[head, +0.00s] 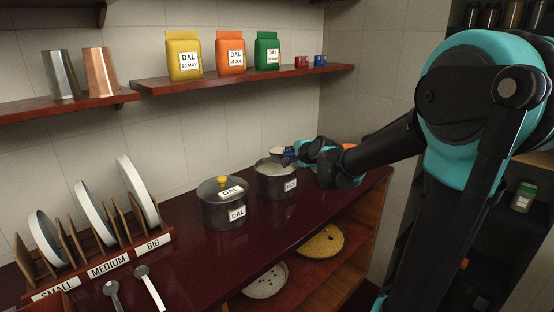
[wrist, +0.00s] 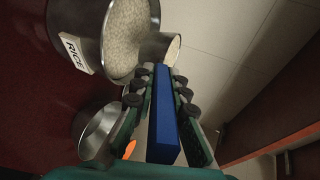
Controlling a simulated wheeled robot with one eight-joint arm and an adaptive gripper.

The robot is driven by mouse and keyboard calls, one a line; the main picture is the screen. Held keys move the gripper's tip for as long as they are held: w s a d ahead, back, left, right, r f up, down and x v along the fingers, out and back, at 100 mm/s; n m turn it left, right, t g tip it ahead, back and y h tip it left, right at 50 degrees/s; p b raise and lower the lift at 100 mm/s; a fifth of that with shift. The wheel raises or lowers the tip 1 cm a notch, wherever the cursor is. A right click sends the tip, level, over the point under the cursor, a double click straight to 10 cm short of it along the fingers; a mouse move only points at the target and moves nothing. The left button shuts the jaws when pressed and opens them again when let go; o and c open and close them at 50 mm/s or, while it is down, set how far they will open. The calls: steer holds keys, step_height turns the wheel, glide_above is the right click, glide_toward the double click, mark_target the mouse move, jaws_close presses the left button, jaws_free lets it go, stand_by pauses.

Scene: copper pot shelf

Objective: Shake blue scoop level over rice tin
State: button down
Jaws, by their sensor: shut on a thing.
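The rice tin (head: 275,181) is a grey metal pot on the dark red counter, to the right of the lidded dal pot. In the wrist view its open top shows pale rice (wrist: 127,30), with a RICE label (wrist: 75,52) on its side. My gripper (wrist: 160,100) is shut on the blue handle of the scoop (wrist: 164,125). The scoop's small metal cup (wrist: 173,50) holds pale grains and overlaps the tin's rim in the wrist view. In the head view the cup (head: 279,152) shows at the tin's far upper edge. I cannot tell its exact tilt.
The lidded dal pot (head: 224,205) stands left of the tin. A metal container (wrist: 98,128) stands near the tin in the wrist view, with an orange thing (wrist: 130,149) beside it. A lid rack (head: 95,252) and spoons (head: 150,288) lie left. Dal bags (head: 230,53) sit on a shelf above.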

steer(key=a, duration=0.2)
steer(key=shift+s+a, duration=0.3)
steer(key=shift+a, duration=0.1)
steer(key=shift+w+d, duration=0.2)
steer(key=shift+d, duration=0.6)
steer(key=shift+w+d, duration=0.15)
steer(key=shift+d, duration=0.65)
steer(key=shift+s+a, duration=0.2)
steer(key=shift+a, duration=0.6)
steer(key=shift+s+a, duration=0.15)
steer(key=shift+a, duration=0.65)
steer(key=shift+w+d, duration=0.2)
steer(key=shift+d, duration=0.65)
steer(key=shift+w+d, duration=0.15)
steer(key=shift+d, duration=0.65)
steer(key=shift+a, duration=0.15)
steer(key=shift+s+a, duration=0.15)
steer(key=shift+a, duration=0.55)
steer(key=shift+s, duration=0.1)
